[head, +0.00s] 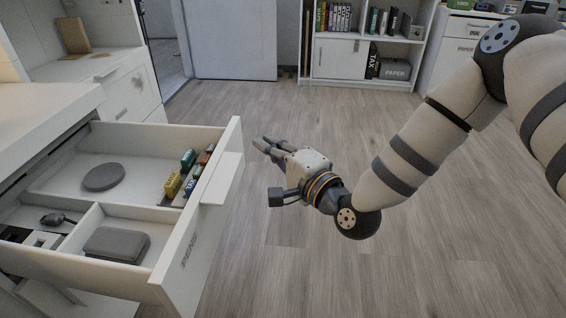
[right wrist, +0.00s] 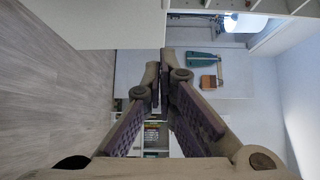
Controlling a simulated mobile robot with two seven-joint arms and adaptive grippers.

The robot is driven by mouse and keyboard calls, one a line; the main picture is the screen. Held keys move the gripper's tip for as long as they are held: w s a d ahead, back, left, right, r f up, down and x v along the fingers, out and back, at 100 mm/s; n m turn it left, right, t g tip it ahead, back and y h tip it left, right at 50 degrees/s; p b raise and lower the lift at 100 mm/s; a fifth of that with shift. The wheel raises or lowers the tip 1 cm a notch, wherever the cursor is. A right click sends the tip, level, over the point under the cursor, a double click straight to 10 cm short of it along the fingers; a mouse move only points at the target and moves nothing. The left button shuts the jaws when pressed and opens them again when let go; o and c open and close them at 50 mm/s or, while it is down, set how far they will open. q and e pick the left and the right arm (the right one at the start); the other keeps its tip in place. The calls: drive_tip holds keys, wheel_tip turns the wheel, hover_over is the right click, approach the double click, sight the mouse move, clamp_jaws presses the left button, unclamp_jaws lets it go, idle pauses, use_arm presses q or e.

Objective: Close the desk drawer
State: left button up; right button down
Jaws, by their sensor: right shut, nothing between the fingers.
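The desk drawer (head: 192,243) is pulled far out from the white desk (head: 45,100) at the left of the head view. Its front panel bears the label "PENS" and faces right. My right gripper (head: 262,143) is to the right of the drawer front, near its far end, and its fingers point toward the far left. A small gap seems to lie between the fingertips and the panel; I cannot tell exactly how wide. In the right wrist view the fingers (right wrist: 165,65) are closed together and empty. My left gripper is not in view.
The drawer holds a dark round disc (head: 104,177), a grey case (head: 117,244), a black item (head: 58,218) and several small coloured boxes (head: 173,185). A white cabinet (head: 130,86) stands behind. A bookshelf (head: 340,58) stands at the back. The wooden floor (head: 300,265) to the right is clear.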

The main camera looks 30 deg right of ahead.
sight(234, 133)
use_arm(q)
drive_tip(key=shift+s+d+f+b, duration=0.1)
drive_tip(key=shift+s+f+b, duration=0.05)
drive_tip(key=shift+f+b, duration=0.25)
use_arm(e)
drive_tip(key=shift+w+a, duration=0.65)
drive_tip(key=shift+a, duration=0.2)
drive_tip(key=shift+w+a, duration=0.65)
drive_tip(key=shift+a, duration=0.2)
